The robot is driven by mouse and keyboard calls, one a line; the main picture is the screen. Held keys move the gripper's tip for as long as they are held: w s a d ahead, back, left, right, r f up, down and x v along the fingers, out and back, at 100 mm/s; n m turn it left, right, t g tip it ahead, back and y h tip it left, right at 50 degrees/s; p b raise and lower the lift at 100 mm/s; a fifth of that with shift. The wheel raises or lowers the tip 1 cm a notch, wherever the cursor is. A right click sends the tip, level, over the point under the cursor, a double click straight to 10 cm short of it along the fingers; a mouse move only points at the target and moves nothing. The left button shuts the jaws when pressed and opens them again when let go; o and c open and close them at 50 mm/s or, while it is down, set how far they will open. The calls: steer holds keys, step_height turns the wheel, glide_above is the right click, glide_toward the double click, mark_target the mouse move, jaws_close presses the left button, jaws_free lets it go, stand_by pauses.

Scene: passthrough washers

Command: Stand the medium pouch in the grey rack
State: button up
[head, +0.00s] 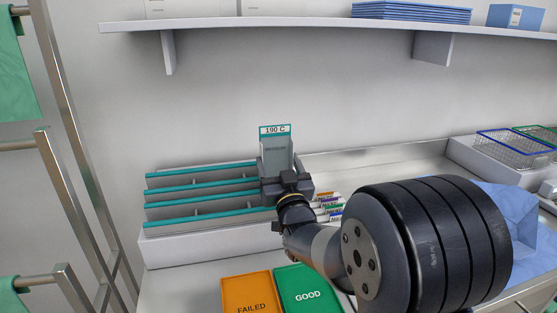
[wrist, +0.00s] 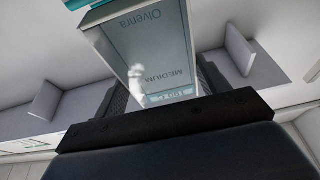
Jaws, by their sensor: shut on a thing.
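The medium pouch (head: 276,153) is a pale grey-green upright packet with a teal-edged "190 C" label at its top. In the wrist view the pouch (wrist: 150,48) reads "Olvenra" and "MEDIUM", upside down. My gripper (head: 284,184) is shut on the pouch, with a dark finger on either side of it in the wrist view. The grey rack (head: 200,198) has several teal bars and stands against the back wall. The pouch is at the rack's right end. Its lower part is hidden by my gripper, so I cannot tell whether it touches the rack.
Several small labelled items (head: 329,206) lie right of my gripper. An orange FAILED tray (head: 248,291) and a green GOOD tray (head: 307,286) lie in front. Wire baskets (head: 512,147) stand at the right. A shelf (head: 300,25) runs above. A metal frame (head: 75,150) stands at left.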

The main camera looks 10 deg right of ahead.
steer(key=shift+f, duration=0.8)
step_height(320, 180, down, 6)
steer(key=b, duration=0.8)
steer(key=shift+r, duration=0.15)
steer(key=o, duration=1.1)
steer(key=shift+c, duration=0.2)
steer(key=b+v, duration=0.2)
steer(key=v, duration=0.8)
steer(key=shift+s, duration=0.35)
steer(key=shift+w, duration=0.1)
steer(key=p+x, duration=0.1)
steer(key=x, duration=0.2)
steer(key=p+x, duration=0.1)
steer(key=x, duration=0.3)
steer(key=r+p+x, duration=0.1)
steer(key=x, duration=0.3)
steer(key=shift+r+p, duration=0.5)
steer(key=shift+p, duration=0.4)
